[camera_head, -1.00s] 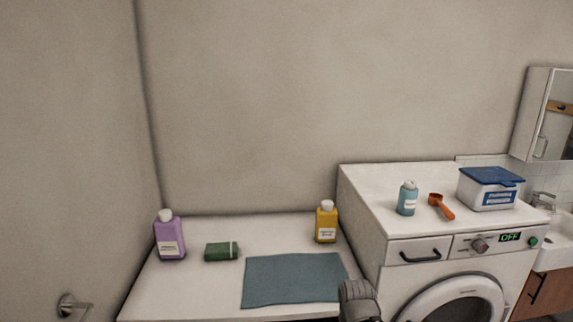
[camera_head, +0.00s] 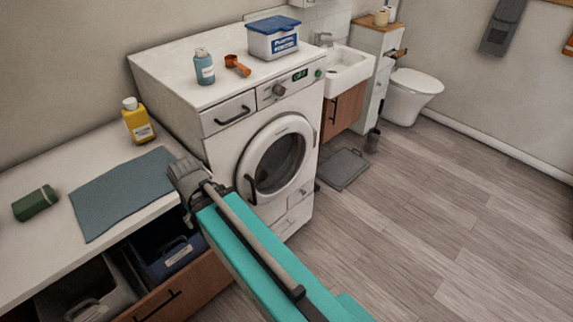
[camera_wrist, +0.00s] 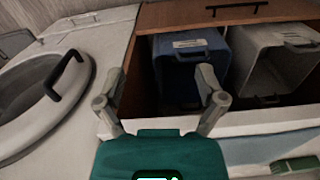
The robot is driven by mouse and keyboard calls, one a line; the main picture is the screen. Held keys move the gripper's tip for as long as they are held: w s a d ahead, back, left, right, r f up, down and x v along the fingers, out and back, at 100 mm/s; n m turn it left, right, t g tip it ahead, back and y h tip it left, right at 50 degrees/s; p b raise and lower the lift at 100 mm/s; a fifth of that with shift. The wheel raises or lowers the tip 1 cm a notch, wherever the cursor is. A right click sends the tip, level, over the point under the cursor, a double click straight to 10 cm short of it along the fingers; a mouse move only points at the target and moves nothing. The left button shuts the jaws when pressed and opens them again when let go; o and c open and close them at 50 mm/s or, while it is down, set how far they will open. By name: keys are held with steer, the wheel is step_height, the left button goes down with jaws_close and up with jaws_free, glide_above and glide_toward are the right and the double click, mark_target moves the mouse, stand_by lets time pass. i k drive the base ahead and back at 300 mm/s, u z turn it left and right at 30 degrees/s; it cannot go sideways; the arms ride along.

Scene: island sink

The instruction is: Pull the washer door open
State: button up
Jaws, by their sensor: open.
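The washer (camera_head: 225,150) is a white front loader. Its round door (camera_head: 297,178) has a white ring and dark glass and looks shut. A dark door handle (camera_head: 250,189) is on the ring's left side. In the wrist view the door (camera_wrist: 75,99) is at the left, with its dark handle (camera_wrist: 66,77) standing out from the ring. My gripper (camera_wrist: 160,97) is open and empty, with its fingers spread, to the right of the handle and apart from it. In the head view my arm crosses in front of the counter and washer, and I cannot make out the fingertips.
Left of the washer is a white counter (camera_head: 45,170) with a blue mat (camera_head: 125,190), yellow bottle and green sponge. Below, an open drawer holds a blue bin (camera_head: 165,255) and a grey bin. A grey scale-like slab (camera_head: 343,169) lies on the floor. The floor at right is clear.

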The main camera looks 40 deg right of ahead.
mark_target(246, 184)
steer(key=k, duration=1.35)
steer(key=z, duration=0.4)
steer(key=i, duration=0.8)
steer(key=z, duration=0.05)
